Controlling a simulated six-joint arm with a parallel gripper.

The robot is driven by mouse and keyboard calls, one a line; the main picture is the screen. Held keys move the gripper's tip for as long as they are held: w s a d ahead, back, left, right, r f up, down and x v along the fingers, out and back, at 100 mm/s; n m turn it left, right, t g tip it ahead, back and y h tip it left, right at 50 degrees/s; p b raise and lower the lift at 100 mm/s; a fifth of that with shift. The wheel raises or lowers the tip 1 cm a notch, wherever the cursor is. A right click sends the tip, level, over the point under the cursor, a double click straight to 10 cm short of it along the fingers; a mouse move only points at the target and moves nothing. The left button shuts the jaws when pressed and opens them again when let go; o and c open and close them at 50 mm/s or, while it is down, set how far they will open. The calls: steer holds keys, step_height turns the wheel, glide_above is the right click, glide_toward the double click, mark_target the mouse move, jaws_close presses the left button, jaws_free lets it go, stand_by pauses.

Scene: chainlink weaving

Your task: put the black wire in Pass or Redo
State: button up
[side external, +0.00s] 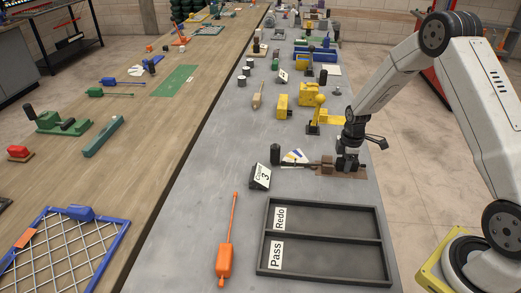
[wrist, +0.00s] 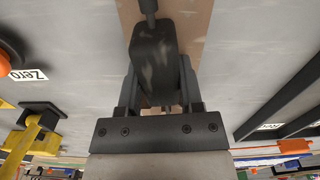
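The black wire shows in the wrist view as a dark, scuffed handle (wrist: 153,55) with a thin rod at its upper end. It is over a brown mat (wrist: 195,15). In the wrist view the fingers of my gripper (wrist: 158,95) stand on either side of the handle. Contact between the fingers and the handle cannot be made out. The dark tray has a Redo compartment (side external: 325,220) at the back and a Pass compartment (side external: 330,262) in front.
An orange wire (side external: 225,248) lies left of the tray. Yellow devices (side external: 308,94) stand behind. The tray looks empty.

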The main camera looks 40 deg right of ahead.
jaws_close()
steer(key=shift+r, duration=0.2)
steer(key=shift+r, duration=0.45)
steer(key=s+a+r, duration=0.2)
steer(key=s+r, duration=0.4)
steer(key=s+a+r, duration=0.2)
steer(key=s+r, duration=0.3)
steer(key=s, duration=0.2)
steer(key=shift+s+a+r, duration=0.15)
steer(key=shift+a+r, duration=0.1)
steer(key=shift+r, duration=0.1)
steer(key=shift+a, duration=0.15)
